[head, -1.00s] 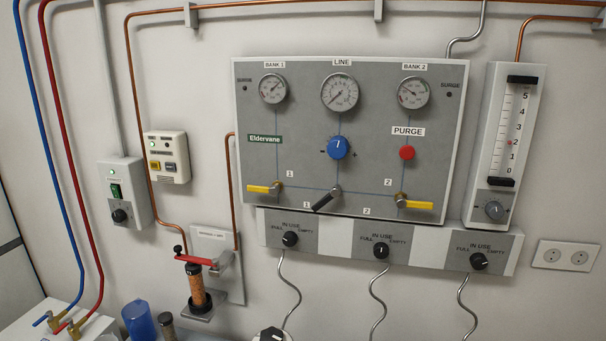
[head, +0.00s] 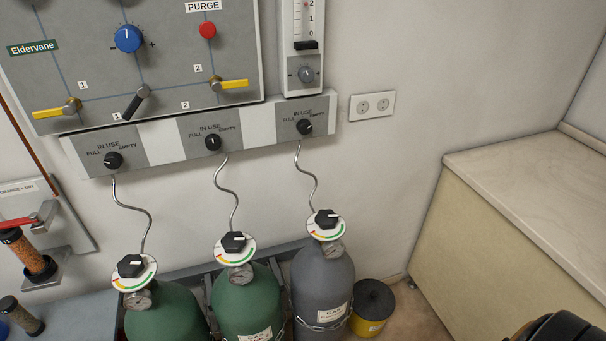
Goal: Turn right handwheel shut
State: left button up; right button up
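Three gas cylinders stand in a row below the panel, each topped by a black handwheel over a white disc with coloured arcs. The right handwheel (head: 326,219) sits on the grey cylinder (head: 322,278). The middle handwheel (head: 233,242) and the left handwheel (head: 131,266) sit on green cylinders (head: 246,300). A small gauge shows just below each disc. I cannot tell from here how far each wheel is turned. Neither gripper can be made out. A dark rounded part at the bottom right corner looks like part of my own arm.
The wall panel (head: 180,60) has yellow levers, and selector knobs (head: 304,127) sit on the strip below it. Thin curled pipes run down to the cylinders. A black-lidded yellow bin (head: 371,305) stands right of the grey cylinder. A pale-topped counter (head: 540,180) fills the right side.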

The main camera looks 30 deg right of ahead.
aim_at(324, 218)
jog(key=z, duration=1.1)
